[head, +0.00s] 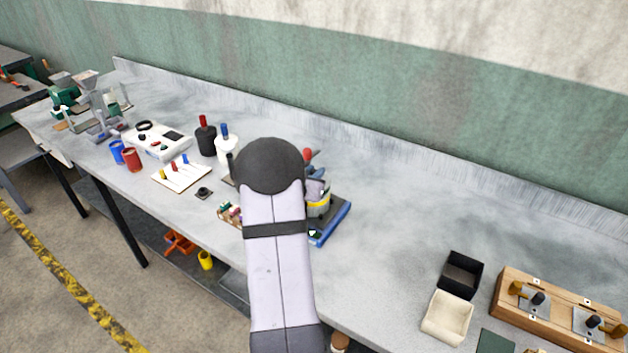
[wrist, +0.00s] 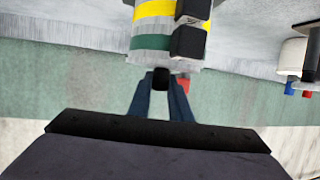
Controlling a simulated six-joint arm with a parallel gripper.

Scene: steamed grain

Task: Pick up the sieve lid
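In the wrist view a pale round sieve stack with a yellow band and a green band (wrist: 165,42) is close ahead, seen upside down. A black knob (wrist: 161,80), apparently that of the sieve lid, sticks out from its near end. The two dark blue fingers of my gripper (wrist: 161,85) lie on either side of the knob. I cannot tell whether they touch it. In the head view my arm hides the gripper and the lid. Part of the stack with its yellow band (head: 318,208) shows beside the arm, on a blue-edged base (head: 338,218).
Black clamps (wrist: 189,42) sit on the stack's side. Left of my arm are a black bottle (head: 206,140), a white bottle (head: 227,148) and a white card (head: 180,173). A black box (head: 462,274), a cream box (head: 447,317) and a wooden block stand at the right. The table between is clear.

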